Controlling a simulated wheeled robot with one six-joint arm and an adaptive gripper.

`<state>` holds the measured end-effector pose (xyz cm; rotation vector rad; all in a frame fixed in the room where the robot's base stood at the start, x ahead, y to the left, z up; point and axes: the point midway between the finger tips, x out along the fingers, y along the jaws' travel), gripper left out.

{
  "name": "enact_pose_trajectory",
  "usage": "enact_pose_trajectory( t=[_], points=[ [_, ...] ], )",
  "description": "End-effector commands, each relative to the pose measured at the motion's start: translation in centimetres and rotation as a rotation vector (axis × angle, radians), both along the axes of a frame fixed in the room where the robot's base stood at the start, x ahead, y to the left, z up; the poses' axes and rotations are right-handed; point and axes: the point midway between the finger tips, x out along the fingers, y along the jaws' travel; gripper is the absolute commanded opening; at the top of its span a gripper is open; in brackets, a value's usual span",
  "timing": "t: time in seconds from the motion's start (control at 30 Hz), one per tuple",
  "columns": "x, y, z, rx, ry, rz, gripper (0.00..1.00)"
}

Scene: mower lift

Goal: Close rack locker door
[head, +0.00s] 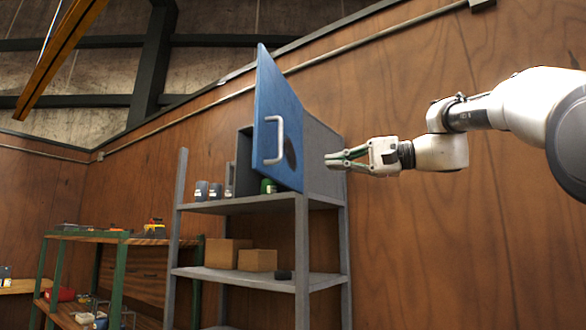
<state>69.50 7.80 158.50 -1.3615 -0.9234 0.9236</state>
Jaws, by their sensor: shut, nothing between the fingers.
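The blue locker door (277,118) stands open on the grey locker (322,160) on top of the metal rack (302,262). The door swings out toward the camera and carries a light handle (275,140) on its face. Part of the locker's inside shows left of the door, with a green item (267,186) at its bottom. My gripper (328,160) is shut and empty, pointing left. In the picture it is just right of the door, in front of the locker's side wall. A dark shadow lies on the door near it; I cannot tell whether they touch.
Several small cans (201,190) stand on the rack's top shelf, left of the door. Cardboard boxes (257,260) sit on the shelf below. A workbench (118,238) with tools stands at the left. The wooden wall (450,240) is behind; the space below my arm looks clear.

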Motion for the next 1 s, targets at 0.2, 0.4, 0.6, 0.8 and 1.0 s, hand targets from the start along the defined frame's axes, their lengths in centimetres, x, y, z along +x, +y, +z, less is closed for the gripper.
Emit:
enact_pose_trajectory(
  t=[0.2, 0.4, 0.6, 0.8, 1.0],
  points=[
    [1.2, 3.3, 0.0, -0.001, 0.000, 0.004, 0.00],
    [2.8, 7.4, -0.1, -0.004, -0.001, 0.004, 0.00],
    [4.2, 10.6, -0.1, -0.003, -0.002, 0.001, 0.00],
    [4.9, 12.3, 0.0, -0.003, -0.003, -0.002, 0.00],
    [5.1, 12.6, 0.0, -0.002, -0.002, -0.004, 0.00]
  ],
)
